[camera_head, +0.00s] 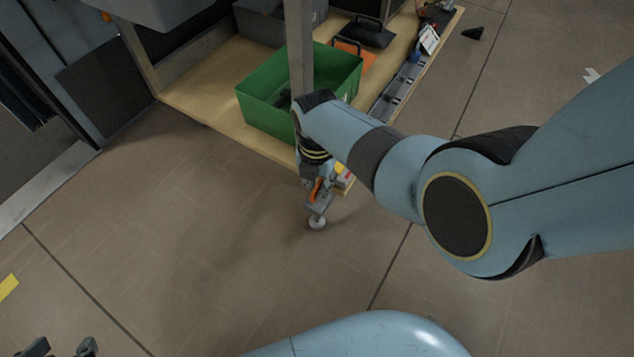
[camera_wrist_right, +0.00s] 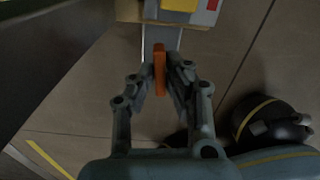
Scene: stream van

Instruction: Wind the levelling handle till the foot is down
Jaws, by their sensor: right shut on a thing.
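In the right wrist view the handle (camera_wrist_right: 159,68) stands between the fingertips of my right gripper (camera_wrist_right: 162,80). The pale round foot (camera_head: 317,224) shows just below the gripper, over the floor; I cannot tell whether it touches. My left gripper (camera_head: 62,347) is at the bottom left edge with its two fingertips apart and nothing visible between them.
A green crate (camera_head: 268,122) stands on the wooden shelf (camera_head: 196,98), behind a grey post (camera_head: 299,45). A grey step edge (camera_head: 48,185) and dark van parts are at the left. The brown floor (camera_head: 170,235) in front is clear.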

